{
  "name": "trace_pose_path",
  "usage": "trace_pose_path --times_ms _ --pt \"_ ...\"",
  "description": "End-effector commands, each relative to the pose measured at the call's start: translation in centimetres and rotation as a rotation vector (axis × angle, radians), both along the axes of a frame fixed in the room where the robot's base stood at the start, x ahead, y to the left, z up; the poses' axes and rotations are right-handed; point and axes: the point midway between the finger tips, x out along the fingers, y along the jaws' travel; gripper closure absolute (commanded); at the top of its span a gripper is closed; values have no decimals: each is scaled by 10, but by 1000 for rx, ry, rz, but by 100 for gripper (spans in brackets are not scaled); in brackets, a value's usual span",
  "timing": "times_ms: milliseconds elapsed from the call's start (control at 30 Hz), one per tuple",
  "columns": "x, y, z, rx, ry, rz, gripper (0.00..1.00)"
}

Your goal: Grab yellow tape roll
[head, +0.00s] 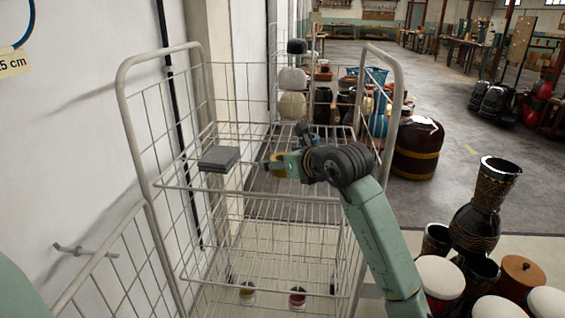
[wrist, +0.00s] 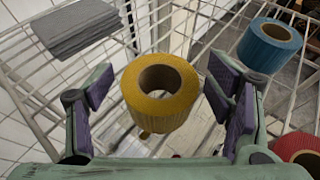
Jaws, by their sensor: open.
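In the wrist view the yellow tape roll (wrist: 160,92) stands with its round hole facing up, on or above the wire shelf. My gripper (wrist: 160,105) is open, with one purple-padded finger on each side of the roll and a visible gap on both sides. In the head view my gripper (head: 285,165) is over the upper shelf of the wire cart, and a small part of the yellow roll (head: 276,157) shows by its fingers. The arm hides much of that spot.
A blue tape roll (wrist: 270,45) and a red roll (wrist: 299,150) are to the right in the wrist view. A grey stack (wrist: 77,28) lies at left, also on the cart (head: 184,187) in the head view. Wire sides surround the shelf. Drums (head: 485,212) stand at right.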

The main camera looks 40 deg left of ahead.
Motion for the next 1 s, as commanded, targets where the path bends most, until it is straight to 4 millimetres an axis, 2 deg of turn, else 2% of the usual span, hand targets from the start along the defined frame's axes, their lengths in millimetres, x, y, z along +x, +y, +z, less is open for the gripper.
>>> trace_pose_path --times_ms 167,900,1000 --pt "0 0 0 1 0 0 27" --pt "0 0 0 1 0 0 76" --pt "0 0 1 2 -1 0 79"
